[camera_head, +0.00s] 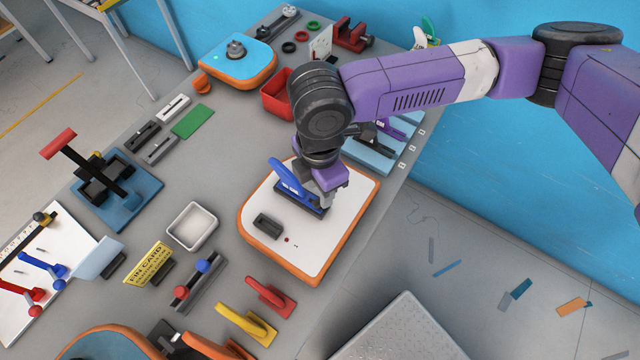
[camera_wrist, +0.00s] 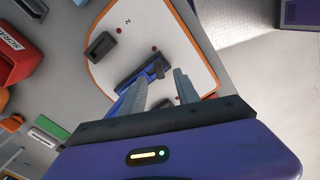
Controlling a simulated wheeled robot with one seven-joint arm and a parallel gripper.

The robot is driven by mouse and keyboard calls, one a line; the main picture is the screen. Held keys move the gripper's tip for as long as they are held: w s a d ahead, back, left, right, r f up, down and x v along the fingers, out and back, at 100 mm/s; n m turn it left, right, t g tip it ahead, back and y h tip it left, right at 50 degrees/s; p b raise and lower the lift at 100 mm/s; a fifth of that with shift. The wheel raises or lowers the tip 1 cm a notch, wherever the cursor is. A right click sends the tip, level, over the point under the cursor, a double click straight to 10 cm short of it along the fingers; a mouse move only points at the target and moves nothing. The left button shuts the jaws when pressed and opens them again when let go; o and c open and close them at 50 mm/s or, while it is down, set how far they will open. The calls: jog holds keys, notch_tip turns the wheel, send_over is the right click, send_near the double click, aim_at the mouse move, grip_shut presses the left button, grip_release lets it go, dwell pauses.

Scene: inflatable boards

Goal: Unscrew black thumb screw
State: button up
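My gripper (camera_head: 322,198) is above the white board with an orange rim (camera_head: 330,248). In the wrist view, its two grey fingers (camera_wrist: 162,78) are apart, with nothing clearly held between them. A blue lever (camera_head: 287,176) on a dark base stands on the board, close to the fingers. In the wrist view, the dark base (camera_wrist: 136,72) of this fixture has a small black raised part (camera_wrist: 157,69) by the fingertips. I cannot tell whether that is the black thumb screw. A dark round knob (camera_head: 235,48) sits on the blue board (camera_head: 215,68) at the back.
A small black block (camera_head: 267,226) is on the white board. A red bin (camera_head: 277,98) stands behind the board, and a white tray (camera_head: 192,226) to its left. Red (camera_head: 271,297) and yellow (camera_head: 246,324) handles lie in front. Bare grey table shows between the pieces.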

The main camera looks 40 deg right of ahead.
jog(key=shift+f+b, duration=1.6)
jog(key=shift+f, duration=0.8)
grip_shut()
jog(key=shift+n, duration=1.7)
jog(key=shift+b, duration=0.3)
jog(key=shift+n, duration=1.7)
